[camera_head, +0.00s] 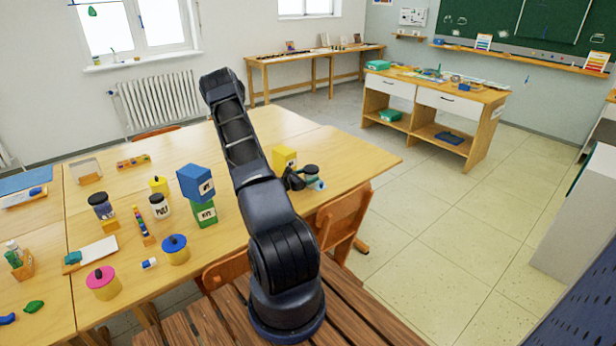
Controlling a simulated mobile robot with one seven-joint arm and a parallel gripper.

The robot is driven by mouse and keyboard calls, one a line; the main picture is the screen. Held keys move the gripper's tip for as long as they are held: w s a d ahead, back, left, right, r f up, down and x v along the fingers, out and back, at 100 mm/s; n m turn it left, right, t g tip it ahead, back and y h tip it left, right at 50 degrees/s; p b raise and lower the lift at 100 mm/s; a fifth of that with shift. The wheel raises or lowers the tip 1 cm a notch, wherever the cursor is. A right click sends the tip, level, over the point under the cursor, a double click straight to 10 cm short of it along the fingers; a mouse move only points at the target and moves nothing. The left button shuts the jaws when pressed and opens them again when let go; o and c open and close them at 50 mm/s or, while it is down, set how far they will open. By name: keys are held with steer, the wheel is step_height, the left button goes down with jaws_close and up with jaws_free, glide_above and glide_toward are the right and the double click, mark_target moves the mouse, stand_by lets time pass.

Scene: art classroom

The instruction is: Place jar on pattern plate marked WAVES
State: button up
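A dark-lidded jar (312,171), with teal and white showing low on it, stands near the table's right edge. My gripper (296,179) is close beside it on the left, partly hidden by my arm; I cannot tell whether its fingers touch the jar or are open. Other jars stand at the left: a dark one (101,207) and a black-lidded one with a white label (159,207). Lidded yellow pots have a blue lid (176,251) and a pink lid (103,284). I cannot read the word WAVES or identify its plate.
A blue block (195,182) sits on a green block (205,213) left of my arm. A yellow block (284,157) is behind my gripper. A chair (343,222) is against the table's right side. The tabletop's far middle is mostly clear.

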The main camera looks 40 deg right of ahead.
steer(key=shift+o, duration=0.2)
steer(key=shift+a+r, duration=0.1)
steer(key=shift+r, duration=0.05)
steer(key=a, duration=0.8)
steer(key=w+a, duration=0.1)
steer(key=a, duration=0.2)
steer(key=shift+a+r, duration=0.1)
steer(key=shift+a, duration=0.3)
steer(key=s+a+r+m+g+y, duration=0.1)
steer(key=s+a+r+m+y, duration=0.25)
steer(key=r, duration=0.45)
steer(key=s+a+r+m+g+y, duration=0.1)
steer(key=s+a+r+m+y, duration=0.1)
steer(key=a+r+m, duration=0.4)
steer(key=s+a+r+m+g+y, duration=0.2)
steer(key=s+a+r+y, duration=0.1)
steer(key=r, duration=0.6)
steer(key=s+a+r+m+t+y, duration=0.2)
steer(key=s+a+r+t+y, duration=0.2)
steer(key=s+a+r, duration=0.5)
steer(key=s+a+r+m+t+y, duration=0.3)
steer(key=s+a+r+t+y, duration=0.2)
steer(key=s+a+r, duration=0.4)
steer(key=a, duration=0.5)
steer(key=shift+m+t, duration=0.35)
steer(key=shift+t, duration=0.05)
